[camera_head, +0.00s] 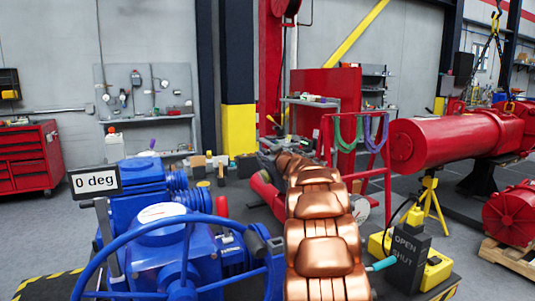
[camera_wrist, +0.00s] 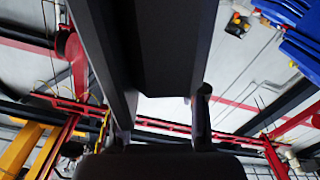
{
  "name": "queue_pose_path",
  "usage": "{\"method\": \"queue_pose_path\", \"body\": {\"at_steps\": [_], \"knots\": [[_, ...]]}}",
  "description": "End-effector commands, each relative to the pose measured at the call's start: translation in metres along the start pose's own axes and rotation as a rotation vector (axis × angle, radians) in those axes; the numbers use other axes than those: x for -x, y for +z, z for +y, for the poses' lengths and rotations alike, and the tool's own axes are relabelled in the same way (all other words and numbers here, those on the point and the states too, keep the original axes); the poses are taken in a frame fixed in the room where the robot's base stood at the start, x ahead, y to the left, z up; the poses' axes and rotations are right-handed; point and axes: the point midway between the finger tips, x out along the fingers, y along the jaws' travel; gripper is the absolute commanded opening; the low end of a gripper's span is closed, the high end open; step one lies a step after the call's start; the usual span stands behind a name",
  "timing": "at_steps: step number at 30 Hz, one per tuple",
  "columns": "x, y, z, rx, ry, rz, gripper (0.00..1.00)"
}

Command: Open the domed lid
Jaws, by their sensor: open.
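The blue valve actuator (camera_head: 205,255) stands at the lower left of the head view, with a large blue handwheel (camera_head: 88,270) in front. On its top is a rounded blue cover with a pale round face (camera_head: 161,212); I cannot tell for certain whether this is the domed lid. No raised lid shows. A sign (camera_head: 94,181) reading "0 deg" is above the actuator. My gripper (camera_wrist: 160,120) shows as dark parts in the wrist view, open, with nothing seen between its fingers. I cannot make it out in the head view. A blue part (camera_wrist: 298,35) shows at the wrist view's upper right.
A small OPEN/SHUT post (camera_head: 408,258) and a yellow stand (camera_head: 433,205) are at the right. A red rack with slings (camera_head: 357,135) and a large red cylinder (camera_head: 440,143) stand behind. A red tool cabinet (camera_head: 28,158) is far left. Grey floor lies between.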

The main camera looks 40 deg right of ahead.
Motion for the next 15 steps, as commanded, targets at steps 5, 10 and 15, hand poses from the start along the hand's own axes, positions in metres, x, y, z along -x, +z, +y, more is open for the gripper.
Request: {"method": "queue_pose_path", "body": {"at_steps": [5, 10, 15], "knots": [[0.0, 0.0, 0.0001, 0.0, 0.0, 0.0, 0.27], [0.0001, 0.0, 0.0001, 0.0, 0.0, 0.0, 0.09], [0.0001, -0.0001, 0.0002, 0.0, 0.0, 0.0, 0.0]]}}
